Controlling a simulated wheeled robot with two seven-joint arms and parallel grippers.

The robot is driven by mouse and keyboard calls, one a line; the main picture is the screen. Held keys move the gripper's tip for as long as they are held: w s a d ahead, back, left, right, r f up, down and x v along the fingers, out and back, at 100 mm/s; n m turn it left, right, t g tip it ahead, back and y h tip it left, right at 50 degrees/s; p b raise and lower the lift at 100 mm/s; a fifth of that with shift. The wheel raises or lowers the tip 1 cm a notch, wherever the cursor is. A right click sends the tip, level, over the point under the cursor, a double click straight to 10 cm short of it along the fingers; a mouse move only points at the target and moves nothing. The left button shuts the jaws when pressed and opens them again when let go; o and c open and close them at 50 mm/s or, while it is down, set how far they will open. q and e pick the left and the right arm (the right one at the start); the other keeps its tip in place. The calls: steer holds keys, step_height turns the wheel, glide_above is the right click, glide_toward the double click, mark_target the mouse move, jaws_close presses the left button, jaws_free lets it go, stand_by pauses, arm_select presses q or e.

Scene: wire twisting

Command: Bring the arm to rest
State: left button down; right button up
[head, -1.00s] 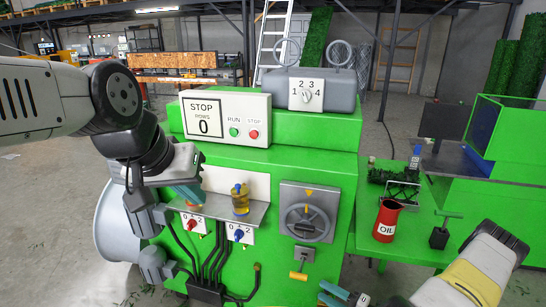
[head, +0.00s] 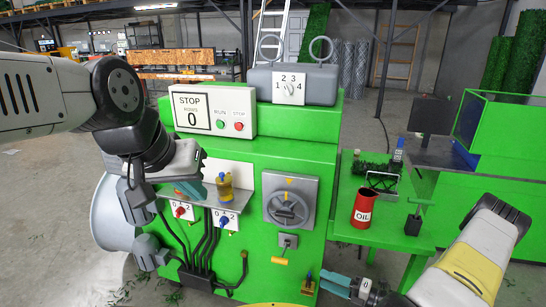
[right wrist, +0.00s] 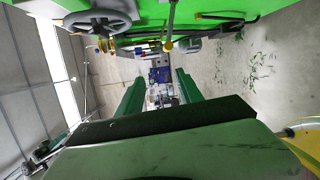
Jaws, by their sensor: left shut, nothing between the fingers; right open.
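My left arm comes in from the left of the head view. Its gripper (head: 187,188) is shut and empty, with teal fingers at the left end of the grey shelf on the green machine (head: 318,165). Part of the gripper is hidden behind its own wrist. My right gripper (head: 335,284) is low in the head view, its teal fingers pointing left towards the machine's lower front. In the right wrist view its two green fingers (right wrist: 160,90) stand apart with nothing held between them.
An amber oil cup (head: 224,187) stands on the shelf. A handwheel (head: 286,208) and yellow-handled lever (head: 280,260) are on the machine front. A brass fitting (head: 308,284) shows beside my right fingers. A red oil can (head: 364,208) stands on the green side table (head: 350,237).

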steer(key=s+a+r+n+g+h, duration=0.1)
steer(key=r+n+g+h, duration=0.15)
steer(key=r+n, duration=0.5)
steer(key=a+r+n+g+h, duration=0.1)
steer(key=r+n+g, duration=0.3)
steer(key=r+n, duration=0.35)
steer(key=s+a+r+n+g+h, duration=0.1)
steer(key=a+r+n+g, duration=0.15)
steer(key=r+n, duration=0.55)
steer(key=s+r+n+t+h, duration=0.3)
steer(key=s+r+n+h, duration=0.1)
steer(key=r+n, duration=0.5)
steer(key=s+r+n+t+h, duration=0.3)
steer(key=s+r+n, duration=0.4)
steer(key=r, duration=0.5)
steer(key=d+n+h, duration=0.1)
steer(key=n, duration=0.1)
steer(key=shift+s+r+n, duration=0.2)
steer(key=shift+s+n, duration=0.05)
steer(key=shift+n, duration=0.15)
